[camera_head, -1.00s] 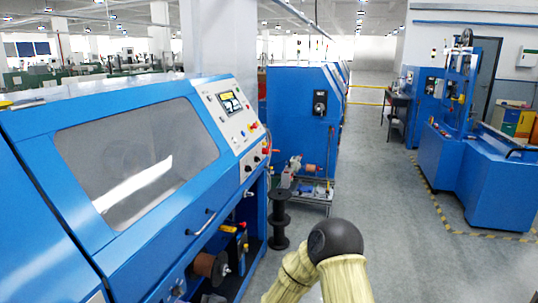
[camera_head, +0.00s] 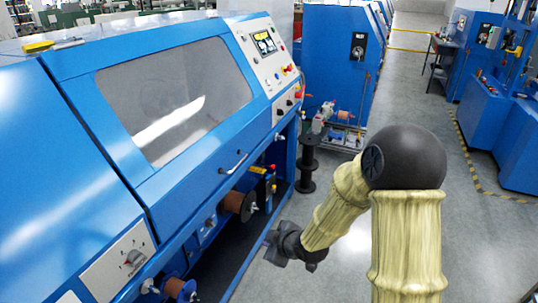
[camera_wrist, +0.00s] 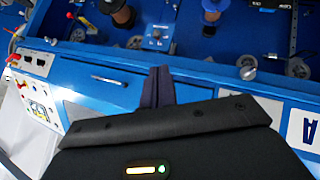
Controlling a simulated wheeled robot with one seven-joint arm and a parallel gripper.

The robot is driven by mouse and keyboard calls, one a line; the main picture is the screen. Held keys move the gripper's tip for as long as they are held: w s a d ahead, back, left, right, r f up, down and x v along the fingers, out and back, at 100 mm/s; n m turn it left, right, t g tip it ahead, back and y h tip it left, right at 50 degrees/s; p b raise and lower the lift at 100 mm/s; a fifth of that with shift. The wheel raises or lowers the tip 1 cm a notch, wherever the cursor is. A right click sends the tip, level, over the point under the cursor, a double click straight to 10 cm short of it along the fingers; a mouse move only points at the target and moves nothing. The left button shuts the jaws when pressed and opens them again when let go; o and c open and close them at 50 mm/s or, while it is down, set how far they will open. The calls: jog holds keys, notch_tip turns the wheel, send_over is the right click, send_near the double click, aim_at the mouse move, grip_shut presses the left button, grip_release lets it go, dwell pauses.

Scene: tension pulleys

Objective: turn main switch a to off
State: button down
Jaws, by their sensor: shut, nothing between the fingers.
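The blue machine (camera_head: 60,150) has a door handle (camera_head: 233,163), a spool (camera_head: 238,203) and a control panel (camera_head: 265,50). A black reel stand (camera_head: 307,165) stands on the floor behind my arm. Grey floor (camera_head: 400,110) is open to the right.

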jog(key=s+d+r+m+g+h+p, duration=0.1)
jog(key=s+d+r+m+g+h, duration=0.1)
jog(key=s+d+m, duration=0.5)
jog(key=s+d+r+m+g+h+p, duration=0.1)
jog(key=s+d+r+m+g+h, duration=0.1)
jog(key=s+d+r+m+h, duration=0.2)
jog(key=s+d+r+m, duration=0.3)
jog(key=s+d, duration=0.2)
jog(key=d, duration=0.1)
jog(key=shift+s+d+r+m+g+p, duration=0.25)
jog(key=shift+s+r+m+g+p, duration=0.05)
jog(key=shift+s+g+p, duration=0.1)
